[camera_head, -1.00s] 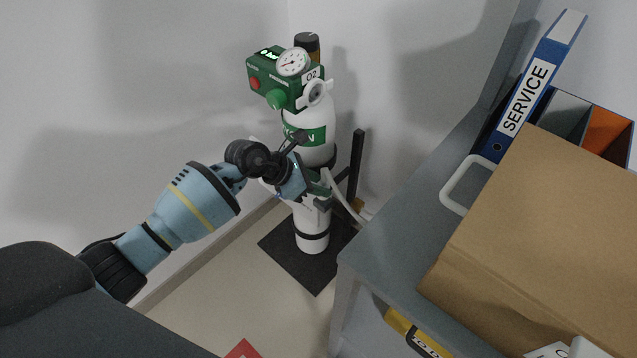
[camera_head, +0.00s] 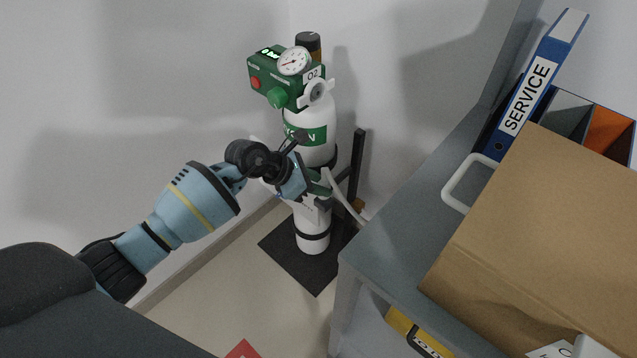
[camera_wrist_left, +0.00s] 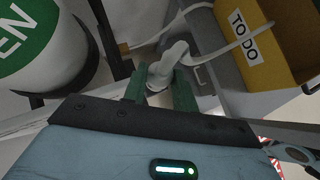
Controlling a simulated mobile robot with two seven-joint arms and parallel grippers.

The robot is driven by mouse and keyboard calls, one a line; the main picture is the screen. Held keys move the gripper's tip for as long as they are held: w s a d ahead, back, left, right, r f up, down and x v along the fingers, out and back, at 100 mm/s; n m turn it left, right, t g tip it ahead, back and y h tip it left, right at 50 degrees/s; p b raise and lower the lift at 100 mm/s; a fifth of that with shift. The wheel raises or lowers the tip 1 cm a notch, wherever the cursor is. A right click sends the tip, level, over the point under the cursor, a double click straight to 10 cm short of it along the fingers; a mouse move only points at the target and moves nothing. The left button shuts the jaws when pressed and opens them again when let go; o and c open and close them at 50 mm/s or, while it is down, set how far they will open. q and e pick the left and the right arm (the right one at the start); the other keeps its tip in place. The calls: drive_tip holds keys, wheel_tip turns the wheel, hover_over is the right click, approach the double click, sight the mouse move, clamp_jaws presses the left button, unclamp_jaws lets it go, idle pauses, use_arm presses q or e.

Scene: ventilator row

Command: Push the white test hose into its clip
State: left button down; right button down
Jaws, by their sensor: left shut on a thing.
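My left gripper (camera_head: 318,190) is in front of the white oxygen cylinder (camera_head: 312,222), at about mid-height. In the left wrist view its green fingers (camera_wrist_left: 160,90) are shut on the white test hose (camera_wrist_left: 172,62), which bends up between the fingertips and runs toward the upper right. In the head view the white hose (camera_head: 345,199) runs from the gripper down to the right, past a black upright post (camera_head: 356,165). I cannot make out the clip clearly; a small brown-orange part (camera_head: 359,204) shows at the post.
A green regulator box (camera_head: 268,78) with a gauge tops the cylinder. A grey cabinet (camera_head: 400,235) carrying a cardboard box (camera_head: 550,230) and a blue SERVICE binder (camera_head: 525,100) stands close on the right. A yellow TO DO box (camera_wrist_left: 280,45) shows in the wrist view.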

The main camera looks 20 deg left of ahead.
use_arm(q)
drive_tip(key=shift+s+a+f+p, duration=0.15)
drive_tip(key=shift+a+f+p, duration=0.15)
drive_tip(key=shift+a+f, duration=0.1)
idle(0.5)
drive_tip(key=shift+w+r+p, duration=0.2)
drive_tip(key=shift+r+p, duration=0.15)
drive_tip(key=shift+r, duration=0.15)
idle(1.1)
drive_tip(key=shift+d, duration=0.5)
idle(0.3)
drive_tip(key=shift+f, duration=0.4)
idle(0.6)
